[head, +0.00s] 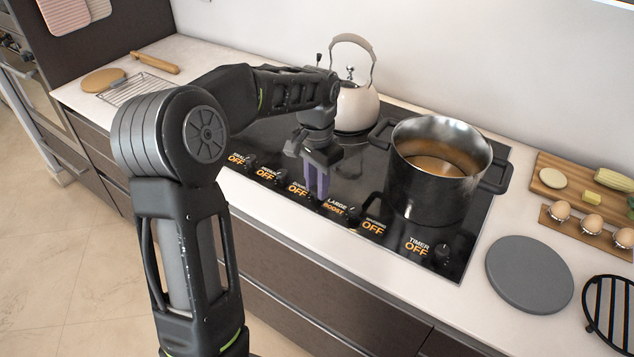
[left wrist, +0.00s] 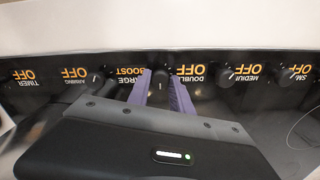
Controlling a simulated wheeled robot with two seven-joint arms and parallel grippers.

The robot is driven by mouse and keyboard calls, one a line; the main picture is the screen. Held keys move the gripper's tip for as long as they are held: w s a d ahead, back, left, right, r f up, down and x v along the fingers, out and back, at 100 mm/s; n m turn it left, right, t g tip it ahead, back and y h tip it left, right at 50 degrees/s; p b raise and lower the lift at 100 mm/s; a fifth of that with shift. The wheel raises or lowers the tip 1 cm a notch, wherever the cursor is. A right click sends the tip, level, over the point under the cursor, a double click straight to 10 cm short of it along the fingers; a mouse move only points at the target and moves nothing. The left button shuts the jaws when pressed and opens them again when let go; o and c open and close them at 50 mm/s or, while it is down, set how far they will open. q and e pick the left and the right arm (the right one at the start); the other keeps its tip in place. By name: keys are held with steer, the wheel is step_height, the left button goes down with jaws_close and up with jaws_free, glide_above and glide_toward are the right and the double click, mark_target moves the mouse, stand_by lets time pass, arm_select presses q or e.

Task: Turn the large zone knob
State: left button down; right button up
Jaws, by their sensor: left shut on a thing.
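The cooktop's front strip holds a row of small dark knobs with orange labels. The large zone knob (head: 354,211) sits right of its label, which reads BOOST; in the left wrist view (left wrist: 97,79) the row appears upside down. My left gripper (head: 318,182) points down at the strip, its purple fingers (left wrist: 160,92) shut on the knob between the DOUBLE and LARGE labels. That knob (left wrist: 160,80) sits beside DOUBLE, which reads OFF, so it appears to be the double zone knob. The large zone knob stands free just beside the fingers. My right gripper is out of view.
A large steel pot (head: 440,165) stands on the cooktop right of my gripper, and a cream kettle (head: 357,105) stands behind it. A grey round board (head: 529,275), a black trivet (head: 611,308) and wooden boards with food (head: 585,190) are at right.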

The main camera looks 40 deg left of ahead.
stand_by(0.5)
arm_select(q)
steer(key=c, duration=1.1)
jaws_free()
steer(key=shift+c, duration=0.2)
steer(key=shift+r, duration=0.1)
step_height(320, 180, up, 8)
steer(key=shift+f, duration=0.2)
